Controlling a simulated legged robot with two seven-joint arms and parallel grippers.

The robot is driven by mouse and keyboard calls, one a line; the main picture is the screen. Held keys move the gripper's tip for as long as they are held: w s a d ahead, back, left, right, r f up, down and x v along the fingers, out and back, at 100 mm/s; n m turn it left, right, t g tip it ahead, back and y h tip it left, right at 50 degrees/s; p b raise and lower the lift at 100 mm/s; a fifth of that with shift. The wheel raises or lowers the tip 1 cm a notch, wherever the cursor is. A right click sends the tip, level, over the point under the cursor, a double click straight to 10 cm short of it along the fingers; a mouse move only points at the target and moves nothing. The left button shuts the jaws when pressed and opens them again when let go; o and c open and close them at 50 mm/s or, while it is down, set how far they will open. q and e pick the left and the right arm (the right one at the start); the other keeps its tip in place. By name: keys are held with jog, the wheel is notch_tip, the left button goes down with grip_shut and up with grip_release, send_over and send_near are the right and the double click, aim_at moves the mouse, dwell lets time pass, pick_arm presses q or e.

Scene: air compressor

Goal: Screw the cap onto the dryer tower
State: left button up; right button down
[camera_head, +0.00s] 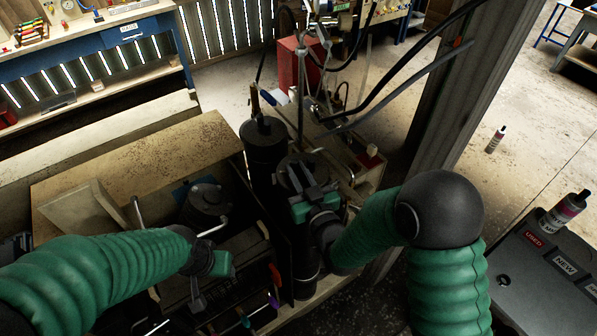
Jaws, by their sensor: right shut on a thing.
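Two dark upright dryer towers stand side by side at the middle. The rear tower (263,160) has a black top with a small fitting on it. The front tower (305,250) is partly hidden by my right arm. My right gripper (309,183) comes down from above and is shut on the round black cap (290,170) at the top of the front tower. The gripper hides how the cap sits on the rim. My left gripper (203,272) is lower left, over the dark toolbox area; its fingertips are too dark to read.
Several colored tool handles (262,305) lie below. A bottle (495,139) stands on the floor; another (563,212) stands on a dark labelled box (540,265). Hoses and a post (440,110) flank the towers.

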jog(key=shift+d+r, duration=0.1)
jog(key=shift+d, duration=0.2)
jog(key=shift+d+b, duration=0.1)
jog(key=shift+b, duration=0.2)
dwell(0.3)
jog(key=shift+f+b, duration=0.4)
jog(key=shift+f+b, duration=0.3)
jog(key=c, duration=1.2)
grip_release()
jog(key=shift+c, duration=0.2)
